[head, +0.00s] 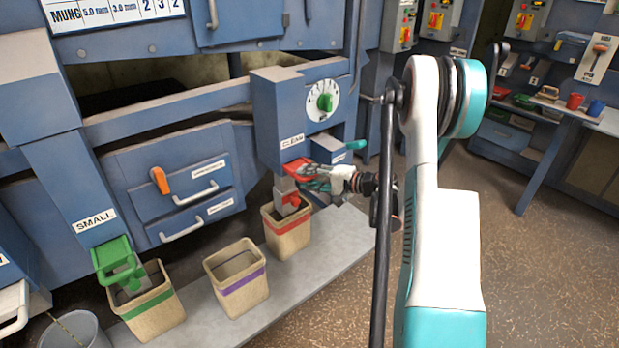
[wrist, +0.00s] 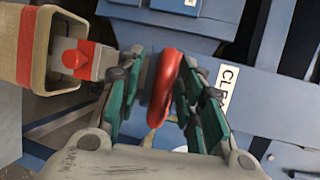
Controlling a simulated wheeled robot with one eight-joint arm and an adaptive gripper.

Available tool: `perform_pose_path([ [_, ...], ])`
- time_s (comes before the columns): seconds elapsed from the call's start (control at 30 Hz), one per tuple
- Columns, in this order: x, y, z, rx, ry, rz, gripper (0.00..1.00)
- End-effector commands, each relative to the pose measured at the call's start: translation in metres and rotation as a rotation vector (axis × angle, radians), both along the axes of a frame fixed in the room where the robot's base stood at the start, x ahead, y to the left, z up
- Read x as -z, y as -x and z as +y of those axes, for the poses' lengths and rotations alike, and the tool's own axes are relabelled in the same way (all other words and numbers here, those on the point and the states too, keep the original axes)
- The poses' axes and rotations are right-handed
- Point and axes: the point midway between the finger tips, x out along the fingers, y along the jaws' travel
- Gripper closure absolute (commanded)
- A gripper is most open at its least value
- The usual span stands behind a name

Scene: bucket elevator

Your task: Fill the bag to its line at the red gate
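The red gate handle (head: 297,169) sits under the CLEAN box, above a grey spout (head: 284,185) that reaches into the mouth of a tan bag (head: 287,236) with a red line. My gripper (head: 318,180) is at this handle. In the wrist view the handle (wrist: 165,85) stands upright between the teal fingers of my gripper (wrist: 162,75). The right finger is close against it, and a gap shows on the left side. The red-lined bag (wrist: 32,45) and the red-fronted spout (wrist: 92,60) are at the upper left there. The bag's fill level is hidden.
A purple-lined bag (head: 236,279) and a green-lined bag (head: 149,305) stand to the left on the grey slab (head: 318,262). A green gate (head: 116,262) hangs over the latter. Open floor lies to the right.

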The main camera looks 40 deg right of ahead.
Motion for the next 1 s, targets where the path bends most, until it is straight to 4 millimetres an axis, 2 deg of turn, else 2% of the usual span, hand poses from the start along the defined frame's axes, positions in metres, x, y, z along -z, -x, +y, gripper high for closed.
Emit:
perform_pose_path([
  [0.2, -0.001, 0.001, -0.001, 0.001, -0.002, -0.001, 0.66],
  [0.33, -0.004, 0.009, -0.005, 0.003, -0.003, -0.002, 0.66],
  [0.8, -0.021, 0.085, -0.045, 0.003, -0.002, -0.002, 0.66],
  [1.0, -0.025, 0.102, -0.053, 0.001, -0.002, -0.001, 0.66],
])
